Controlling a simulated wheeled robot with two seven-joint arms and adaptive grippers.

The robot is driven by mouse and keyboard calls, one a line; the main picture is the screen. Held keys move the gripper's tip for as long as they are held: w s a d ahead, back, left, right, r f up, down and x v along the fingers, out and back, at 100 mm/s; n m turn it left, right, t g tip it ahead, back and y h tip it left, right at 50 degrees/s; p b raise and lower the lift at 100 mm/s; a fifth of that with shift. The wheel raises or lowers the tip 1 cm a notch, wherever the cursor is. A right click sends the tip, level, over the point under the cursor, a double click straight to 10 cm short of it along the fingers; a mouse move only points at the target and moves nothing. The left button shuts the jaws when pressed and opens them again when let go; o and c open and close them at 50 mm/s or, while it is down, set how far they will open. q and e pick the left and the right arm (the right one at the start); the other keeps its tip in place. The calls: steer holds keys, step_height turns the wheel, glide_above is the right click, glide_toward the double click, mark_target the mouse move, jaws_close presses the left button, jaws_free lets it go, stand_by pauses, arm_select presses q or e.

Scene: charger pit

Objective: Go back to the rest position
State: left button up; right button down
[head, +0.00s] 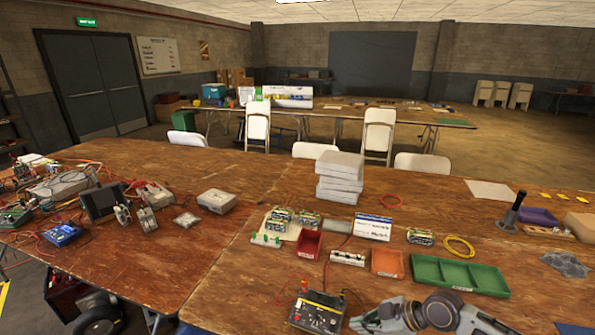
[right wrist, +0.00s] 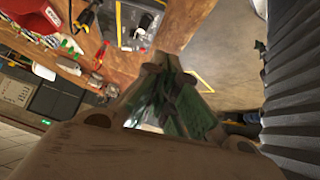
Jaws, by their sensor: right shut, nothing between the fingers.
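My right arm comes in at the bottom right of the head view, low over the table's front edge. Its gripper (right wrist: 170,68) shows in the right wrist view with the fingers together and nothing between them. My left gripper is not in view. A black and yellow charger box (head: 318,312) sits on the table at the front, left of my right arm. Battery packs stand on the table behind it, one at the left (head: 282,216) and one farther right (head: 420,237).
A red bin (head: 308,245), an orange bin (head: 387,263) and a green divided tray (head: 459,276) stand on the wooden table (head: 240,245). White boxes (head: 340,178) are stacked behind. A black upright post (head: 513,212) stands at the right. Cabled instruments crowd the left side.

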steer(key=shift+s+a+f+m+h, duration=1.15)
steer(key=shift+s+a+m, duration=0.95)
steer(key=shift+s+a, duration=1.2)
steer(key=s+d+m+h, duration=0.6)
steer(key=s+d+m, duration=0.3)
steer(key=d, duration=0.3)
step_height(320, 180, down, 33)
steer(key=s+g, duration=0.1)
steer(key=s, duration=0.1)
steer(key=s+d+f, duration=0.1)
steer(key=s+f, duration=0.9)
steer(key=s, duration=0.1)
steer(key=s+d+f+g, duration=0.1)
steer(key=s+d+f, duration=0.1)
steer(key=s+f, duration=0.8)
steer(key=shift+s+d+f+n+g, duration=0.25)
steer(key=shift+s+f+n+g, duration=0.05)
steer(key=shift+s, duration=0.35)
